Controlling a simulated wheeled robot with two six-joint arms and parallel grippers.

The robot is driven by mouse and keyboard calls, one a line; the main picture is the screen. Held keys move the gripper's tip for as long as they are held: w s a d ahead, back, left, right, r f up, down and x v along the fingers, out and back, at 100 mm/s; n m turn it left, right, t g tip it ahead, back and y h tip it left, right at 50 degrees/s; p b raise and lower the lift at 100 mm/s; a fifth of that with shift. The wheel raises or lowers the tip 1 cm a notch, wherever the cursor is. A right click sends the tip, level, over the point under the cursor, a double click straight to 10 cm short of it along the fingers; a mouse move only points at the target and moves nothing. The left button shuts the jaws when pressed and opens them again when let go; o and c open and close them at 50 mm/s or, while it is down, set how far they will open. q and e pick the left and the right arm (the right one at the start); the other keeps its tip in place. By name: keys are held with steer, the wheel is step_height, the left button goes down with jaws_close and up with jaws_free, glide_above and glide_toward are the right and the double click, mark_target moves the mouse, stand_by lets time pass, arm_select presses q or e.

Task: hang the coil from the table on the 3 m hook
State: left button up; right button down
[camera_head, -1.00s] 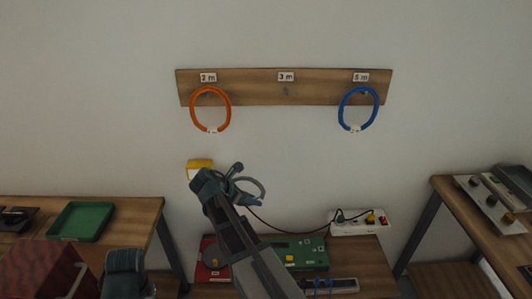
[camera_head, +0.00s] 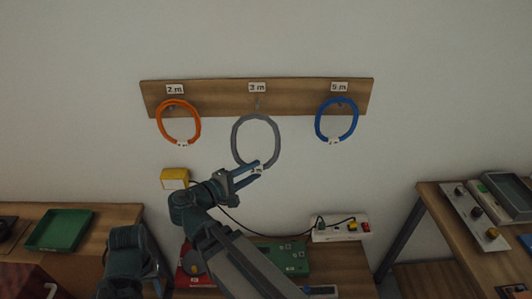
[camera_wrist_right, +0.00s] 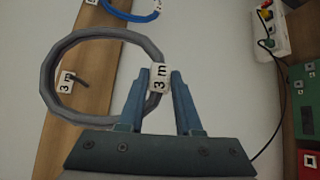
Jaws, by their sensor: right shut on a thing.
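The grey coil (camera_head: 234,141) is a ring held upright in front of the wall board, below the 3 m label (camera_head: 257,87). My right gripper (camera_head: 255,168) is shut on its lower part, at the white 3 m tag. In the right wrist view the fingers (camera_wrist_right: 158,78) pinch this tag (camera_wrist_right: 159,77). The 3 m hook (camera_head: 258,103) shows just above the ring's top in the head view. In the right wrist view the hook (camera_wrist_right: 82,80) appears inside the grey ring (camera_wrist_right: 47,72). I cannot tell whether they touch. My left gripper is out of view.
An orange coil (camera_head: 160,128) hangs under 2 m and a blue coil (camera_head: 319,120) under 5 m on the wooden board (camera_head: 215,97). A yellow box (camera_head: 174,178) is on the wall. A power strip (camera_head: 341,229) and green board (camera_head: 291,259) are below.

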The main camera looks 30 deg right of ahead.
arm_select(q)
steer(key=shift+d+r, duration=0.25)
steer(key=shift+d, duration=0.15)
arm_select(e)
steer(key=shift+s+d+r+m+h, duration=0.1)
steer(key=shift+s+r+m+h, duration=0.05)
steer(key=shift+r, duration=0.3)
steer(key=shift+s+d+r+m+h, duration=0.1)
steer(key=shift+r+m+h, duration=0.05)
steer(key=shift+r, duration=0.3)
steer(key=shift+w, duration=0.1)
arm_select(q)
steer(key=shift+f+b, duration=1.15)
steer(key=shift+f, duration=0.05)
arm_select(e)
steer(key=w+d+f, duration=0.2)
steer(key=w+d, duration=0.3)
steer(key=w, duration=0.4)
steer(key=shift+w+d+f, duration=0.15)
steer(key=shift+d+f, duration=0.1)
steer(key=shift+d, duration=0.15)
steer(key=c, duration=0.5)
jaws_free()
